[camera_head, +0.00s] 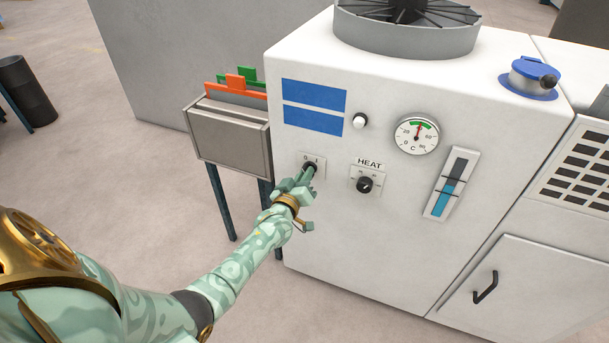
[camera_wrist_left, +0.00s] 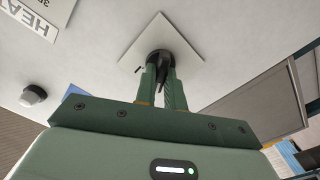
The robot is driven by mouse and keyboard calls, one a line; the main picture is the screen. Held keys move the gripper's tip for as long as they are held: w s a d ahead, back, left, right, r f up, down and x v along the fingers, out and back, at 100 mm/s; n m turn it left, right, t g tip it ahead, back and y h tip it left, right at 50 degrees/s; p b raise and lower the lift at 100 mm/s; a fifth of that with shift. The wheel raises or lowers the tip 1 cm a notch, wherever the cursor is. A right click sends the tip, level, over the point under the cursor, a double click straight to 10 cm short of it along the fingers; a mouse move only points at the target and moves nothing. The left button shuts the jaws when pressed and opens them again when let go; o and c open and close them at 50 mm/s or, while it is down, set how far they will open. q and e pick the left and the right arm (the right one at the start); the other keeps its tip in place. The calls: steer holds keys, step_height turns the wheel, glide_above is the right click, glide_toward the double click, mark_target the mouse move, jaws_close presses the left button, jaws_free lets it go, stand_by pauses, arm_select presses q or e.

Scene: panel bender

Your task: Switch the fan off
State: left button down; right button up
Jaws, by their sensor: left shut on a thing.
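The fan (camera_head: 405,30) sits in a round grey housing on top of the white machine (camera_head: 300,230). A small switch plate (camera_head: 319,161) marked 0 and I is on the machine's front, left of the HEAT knob. My left gripper (camera_head: 306,173) is at this plate, shut on its black rotary switch (camera_wrist_left: 160,58). The left wrist view shows both fingers (camera_wrist_left: 161,80) on either side of the switch, with the pale plate (camera_wrist_left: 187,48) behind. The fingers partly hide the switch, and I cannot tell its setting. My right gripper is not in view.
The HEAT knob (camera_head: 364,185) is just right of the switch. A white round button (camera_head: 360,121), a dial gauge (camera_head: 416,134) and a blue level gauge (camera_head: 452,184) are also on the front. A grey bin with folders (camera_head: 229,139) stands close on the left.

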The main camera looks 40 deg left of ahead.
arm_select(q)
steer(key=shift+f, duration=0.1)
steer(key=c, duration=1.5)
jaws_free()
